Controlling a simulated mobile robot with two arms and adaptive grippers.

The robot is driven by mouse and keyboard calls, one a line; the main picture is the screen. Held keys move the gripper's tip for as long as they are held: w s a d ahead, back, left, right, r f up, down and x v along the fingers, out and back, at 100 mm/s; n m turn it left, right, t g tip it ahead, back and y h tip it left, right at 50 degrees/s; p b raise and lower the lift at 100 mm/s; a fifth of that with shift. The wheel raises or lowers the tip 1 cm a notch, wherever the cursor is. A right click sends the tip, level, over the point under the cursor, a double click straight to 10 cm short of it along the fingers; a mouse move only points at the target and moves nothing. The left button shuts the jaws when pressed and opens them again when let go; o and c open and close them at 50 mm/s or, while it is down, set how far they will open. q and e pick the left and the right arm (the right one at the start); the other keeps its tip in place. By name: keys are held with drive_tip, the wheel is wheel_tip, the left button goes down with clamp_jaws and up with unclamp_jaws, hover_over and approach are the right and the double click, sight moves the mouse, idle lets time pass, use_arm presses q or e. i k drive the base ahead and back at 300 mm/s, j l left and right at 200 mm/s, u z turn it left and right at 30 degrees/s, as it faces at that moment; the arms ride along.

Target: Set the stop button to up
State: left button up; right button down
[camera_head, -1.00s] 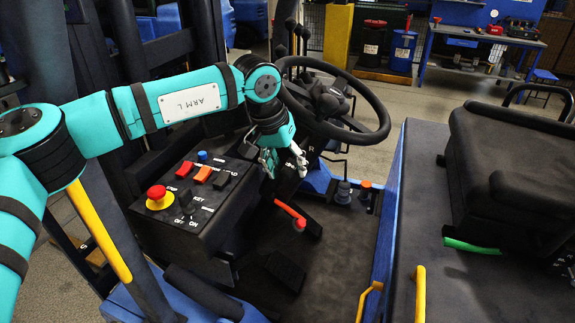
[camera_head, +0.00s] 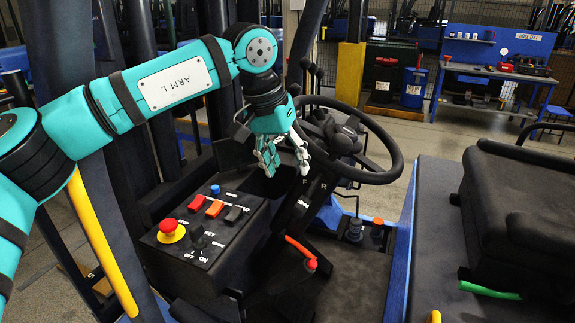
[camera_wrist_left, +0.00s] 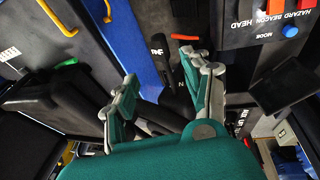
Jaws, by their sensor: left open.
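The stop button (camera_head: 169,226) is a red mushroom knob on a yellow base, at the near left of the black switch panel (camera_head: 226,246) in the head view. I cannot tell from here whether it is up or pressed. My left gripper (camera_head: 283,160) is open and empty, to the right of and beyond the button, between the panel and the steering wheel. In the left wrist view the two fingers (camera_wrist_left: 160,64) are apart with nothing between them. The stop button is not visible there; the panel's far switches show at top right. My right gripper is not in view.
Red, orange and black rocker switches (camera_head: 214,208), a blue knob (camera_head: 215,189) and a key switch (camera_head: 197,238) sit near the button. The steering wheel (camera_head: 396,165) and a red-handled lever (camera_head: 300,247) stand to the right. The seat (camera_head: 525,200) is at far right.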

sight(168, 226)
drive_tip(key=k, duration=1)
